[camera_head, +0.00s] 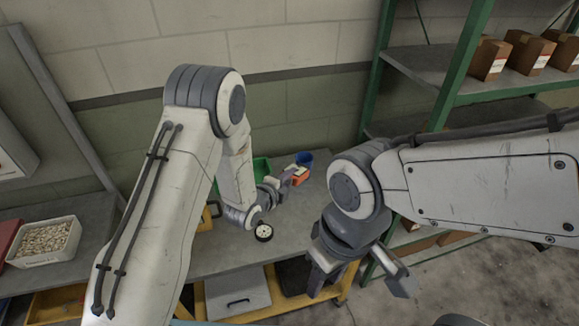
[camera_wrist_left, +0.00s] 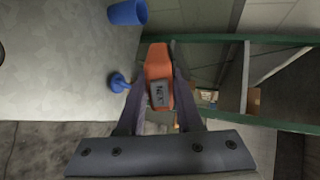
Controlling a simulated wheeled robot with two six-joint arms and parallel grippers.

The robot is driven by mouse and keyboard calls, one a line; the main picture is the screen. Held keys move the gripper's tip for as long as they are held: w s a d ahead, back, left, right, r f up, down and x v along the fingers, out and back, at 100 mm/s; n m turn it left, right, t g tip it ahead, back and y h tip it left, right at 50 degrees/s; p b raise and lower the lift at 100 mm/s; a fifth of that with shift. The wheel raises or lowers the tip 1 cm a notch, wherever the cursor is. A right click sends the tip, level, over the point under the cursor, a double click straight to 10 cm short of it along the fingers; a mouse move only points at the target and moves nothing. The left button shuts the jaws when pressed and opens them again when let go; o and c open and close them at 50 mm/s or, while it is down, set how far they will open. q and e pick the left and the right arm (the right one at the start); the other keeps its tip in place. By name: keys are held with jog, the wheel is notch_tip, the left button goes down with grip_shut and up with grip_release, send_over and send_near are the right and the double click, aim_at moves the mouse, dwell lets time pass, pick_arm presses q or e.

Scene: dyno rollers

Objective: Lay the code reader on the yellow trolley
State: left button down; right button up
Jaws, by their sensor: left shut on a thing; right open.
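My left gripper (camera_head: 290,178) is shut on the orange code reader (camera_head: 301,178), holding it over the far right part of the grey bench. The left wrist view also shows the code reader (camera_wrist_left: 158,65), with a dark grey panel facing the camera, between the fingers of my left gripper (camera_wrist_left: 158,88). The yellow trolley (camera_head: 293,305) shows as yellow framing at the bench's front, low in the head view; my arms hide part of that area. My right gripper (camera_head: 360,280) is open and empty, in front of the bench's right end.
On the bench (camera_head: 225,255) are a blue cup (camera_head: 304,158), a green bin (camera_head: 261,166), a round dial (camera_head: 264,232) and a white tray of small parts (camera_head: 45,241). A grey case (camera_head: 238,294) lies low in front. A green-framed shelf (camera_head: 455,75) with cartons stands right.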

pick_arm(q)
notch_tip(320, 180, down, 19)
jog(key=b, duration=1.4)
jog(key=shift+a+b, duration=0.15)
jog(key=shift+b, duration=0.25)
jog(key=c, duration=0.5)
grip_release()
